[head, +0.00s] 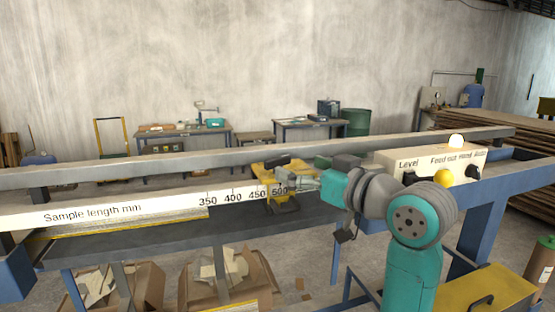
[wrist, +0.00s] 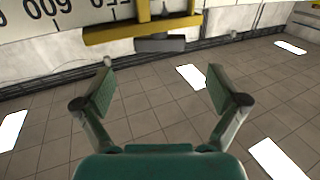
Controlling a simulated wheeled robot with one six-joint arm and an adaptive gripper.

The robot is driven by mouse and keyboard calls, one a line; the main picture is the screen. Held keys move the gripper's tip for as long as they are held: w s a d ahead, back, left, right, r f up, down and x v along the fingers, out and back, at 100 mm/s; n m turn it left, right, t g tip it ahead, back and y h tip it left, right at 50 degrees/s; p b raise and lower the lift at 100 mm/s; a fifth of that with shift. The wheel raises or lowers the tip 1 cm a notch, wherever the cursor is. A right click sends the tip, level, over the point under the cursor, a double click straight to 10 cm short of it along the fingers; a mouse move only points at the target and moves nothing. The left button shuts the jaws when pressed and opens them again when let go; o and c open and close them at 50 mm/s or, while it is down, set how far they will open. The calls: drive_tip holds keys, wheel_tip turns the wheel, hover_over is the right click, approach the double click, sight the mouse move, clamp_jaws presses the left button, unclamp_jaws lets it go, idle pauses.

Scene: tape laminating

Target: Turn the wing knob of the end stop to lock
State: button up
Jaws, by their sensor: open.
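The yellow end stop (head: 265,174) sits on the sample length rail near the 500 mark in the head view. A dark grey bar on it, which looks like the wing knob (head: 277,162), shows at its top. In the wrist view the yellow end stop (wrist: 112,35) spans the top of the picture, with the grey wing knob (wrist: 160,44) just below its yellow bar. My gripper (wrist: 161,82) is open and empty, its green finger pads apart on either side below the knob, not touching it. In the head view my gripper (head: 303,182) is right beside the end stop, its fingertips partly unclear.
The white scale rail (head: 130,212) runs along the bench, and a grey beam (head: 120,176) runs behind it. A control box (head: 425,163) with knobs and a yellow button stands to the right. Cardboard boxes (head: 215,275) lie below the bench.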

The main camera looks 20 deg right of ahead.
sight(280, 160)
drive_tip(key=x, duration=0.7)
drive_tip(key=shift+w, duration=0.1)
drive_tip(key=c, duration=1.2)
